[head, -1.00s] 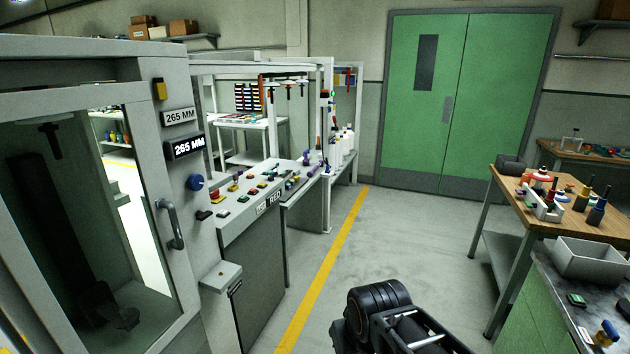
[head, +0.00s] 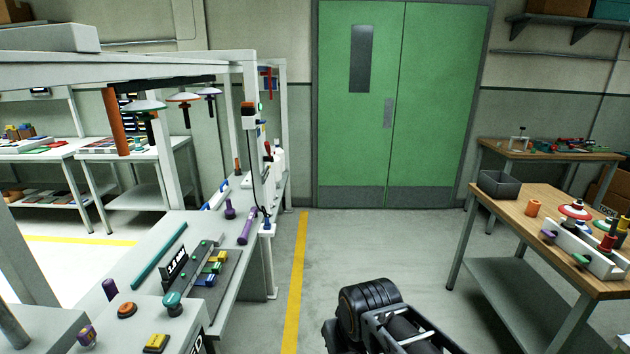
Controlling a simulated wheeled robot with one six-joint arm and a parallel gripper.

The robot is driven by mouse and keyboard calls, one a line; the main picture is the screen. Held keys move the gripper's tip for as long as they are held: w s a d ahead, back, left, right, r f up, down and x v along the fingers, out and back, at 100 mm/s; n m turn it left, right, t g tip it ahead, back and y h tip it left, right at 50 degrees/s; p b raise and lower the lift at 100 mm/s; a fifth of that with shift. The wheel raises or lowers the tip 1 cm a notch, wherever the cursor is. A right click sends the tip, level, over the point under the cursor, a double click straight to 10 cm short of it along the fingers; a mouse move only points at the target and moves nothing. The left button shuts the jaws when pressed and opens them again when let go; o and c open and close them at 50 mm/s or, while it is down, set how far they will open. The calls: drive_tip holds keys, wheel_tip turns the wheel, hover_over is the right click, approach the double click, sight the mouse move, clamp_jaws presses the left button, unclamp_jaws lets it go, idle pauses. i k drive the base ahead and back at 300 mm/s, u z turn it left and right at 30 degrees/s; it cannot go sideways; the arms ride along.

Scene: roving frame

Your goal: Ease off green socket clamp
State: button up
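A teal-green knob (head: 172,300) sits on the console closer to me. My black arm shows at the bottom centre, well to the right of the bench. My gripper's fingers are not in the picture.
A purple handle (head: 247,227) and a teal bar (head: 159,255) are on the bench. Tools hang from the overhead frame (head: 160,75). A wooden table (head: 520,217) stands at right. The floor (head: 350,250) between is clear, with a yellow line (head: 296,290), up to green doors (head: 400,110).

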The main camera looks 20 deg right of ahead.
sight(585, 259)
drive_tip(key=z, duration=0.45)
drive_tip(key=i, duration=1.7)
drive_tip(key=z, duration=2)
drive_tip(key=i, duration=1.05)
drive_tip(key=z, duration=1.05)
